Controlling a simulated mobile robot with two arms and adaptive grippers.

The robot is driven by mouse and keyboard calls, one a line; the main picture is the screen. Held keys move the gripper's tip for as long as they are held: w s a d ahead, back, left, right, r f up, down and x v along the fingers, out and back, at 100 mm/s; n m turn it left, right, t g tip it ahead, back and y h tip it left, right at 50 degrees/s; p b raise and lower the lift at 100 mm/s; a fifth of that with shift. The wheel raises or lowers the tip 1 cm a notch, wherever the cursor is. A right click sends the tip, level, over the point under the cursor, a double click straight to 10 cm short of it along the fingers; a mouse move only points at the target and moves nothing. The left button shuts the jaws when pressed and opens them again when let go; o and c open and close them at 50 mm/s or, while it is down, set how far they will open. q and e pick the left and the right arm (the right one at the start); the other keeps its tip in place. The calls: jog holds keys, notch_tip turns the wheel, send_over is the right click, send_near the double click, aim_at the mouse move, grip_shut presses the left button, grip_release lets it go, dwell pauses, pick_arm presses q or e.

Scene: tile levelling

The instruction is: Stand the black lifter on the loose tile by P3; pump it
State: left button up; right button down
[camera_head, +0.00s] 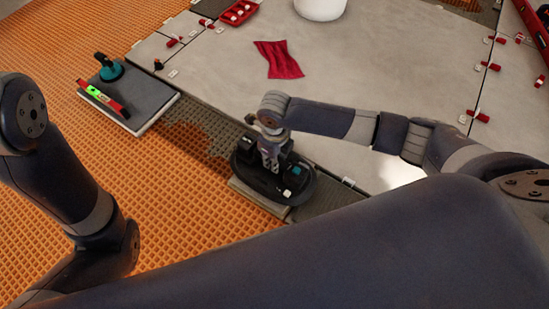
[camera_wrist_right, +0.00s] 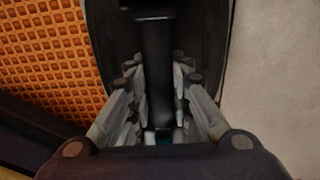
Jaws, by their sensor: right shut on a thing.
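The black lifter (camera_head: 304,190) is an oval black body. It is upright on or just over a pale tile (camera_head: 258,200) whose edge shows below it; I cannot tell whether they touch. My right gripper (camera_head: 269,150) is above the lifter, shut on its handle. In the right wrist view the fingers of my right gripper (camera_wrist_right: 160,100) close on both sides of the black handle (camera_wrist_right: 156,50), with the lifter's dark body (camera_wrist_right: 212,45) behind. A small teal part shows on the lifter's top. No P3 label is readable. My left gripper is out of view.
Orange waffle matting (camera_head: 180,215) lies left, and large grey tiles (camera_head: 345,60) lie right with red clips at the seams. A grey tile stack (camera_head: 150,100) holds a level (camera_head: 103,99) and a teal suction cup (camera_head: 110,70). A red cloth (camera_head: 278,60) lies on the tiles.

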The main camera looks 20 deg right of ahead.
jog(key=shift+f, duration=0.3)
dwell(0.6)
jog(key=c, duration=1.4)
grip_release()
jog(key=shift+f, duration=0.15)
notch_tip(320, 180, up, 12)
jog(key=shift+r, duration=0.1)
